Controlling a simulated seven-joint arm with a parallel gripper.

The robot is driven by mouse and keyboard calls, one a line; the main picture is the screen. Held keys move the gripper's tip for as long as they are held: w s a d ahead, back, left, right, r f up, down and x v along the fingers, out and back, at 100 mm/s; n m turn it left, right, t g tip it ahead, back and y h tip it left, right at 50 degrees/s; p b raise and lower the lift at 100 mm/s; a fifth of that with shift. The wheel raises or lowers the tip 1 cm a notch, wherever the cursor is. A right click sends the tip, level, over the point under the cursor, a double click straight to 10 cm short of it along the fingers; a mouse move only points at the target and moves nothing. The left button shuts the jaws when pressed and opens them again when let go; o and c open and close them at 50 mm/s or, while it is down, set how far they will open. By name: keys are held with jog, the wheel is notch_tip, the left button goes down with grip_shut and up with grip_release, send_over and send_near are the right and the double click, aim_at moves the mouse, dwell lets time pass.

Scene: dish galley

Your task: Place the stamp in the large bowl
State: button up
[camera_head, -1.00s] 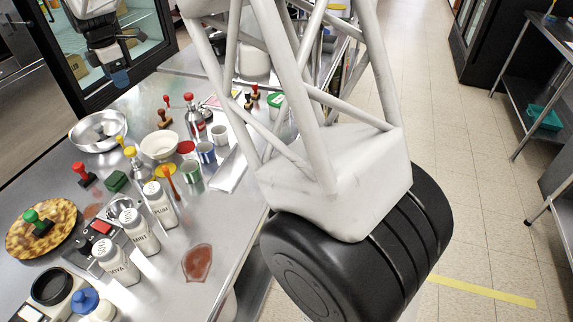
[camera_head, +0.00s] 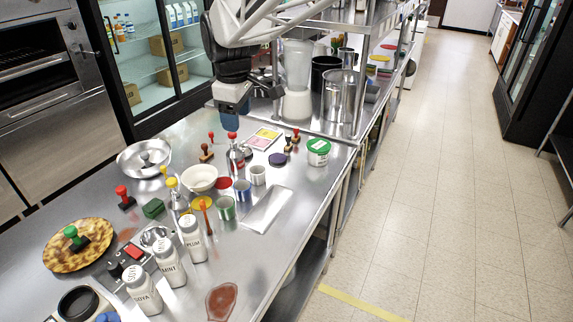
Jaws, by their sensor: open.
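The large bowl is likely the wide silver metal bowl (camera_head: 128,163) at the counter's far left edge, with a small grey object (camera_head: 148,158) in it. Which stamp is meant, I cannot tell. My gripper (camera_head: 233,122) points down with blue tips, open, above or behind a red-topped metal bottle (camera_head: 236,158).
A smaller white bowl (camera_head: 201,178), cups (camera_head: 242,190) and labelled shaker bottles (camera_head: 192,240) crowd the middle. The front-right counter is mostly bare.

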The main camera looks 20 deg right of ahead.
jog(key=s+d+f+m, duration=0.2)
jog(key=s+d+m, duration=0.1)
jog(key=s, duration=0.6)
jog(key=s+d+f+m, duration=0.3)
jog(key=s+m, duration=0.2)
jog(key=s, duration=0.5)
jog(key=s+d+f+m+t, duration=0.1)
jog(key=s+d+f+m, duration=0.1)
jog(key=s, duration=0.7)
jog(key=shift+s+d+f+m, duration=0.15)
jog(key=shift+d+m, duration=0.75)
jog(key=shift+d, duration=0.1)
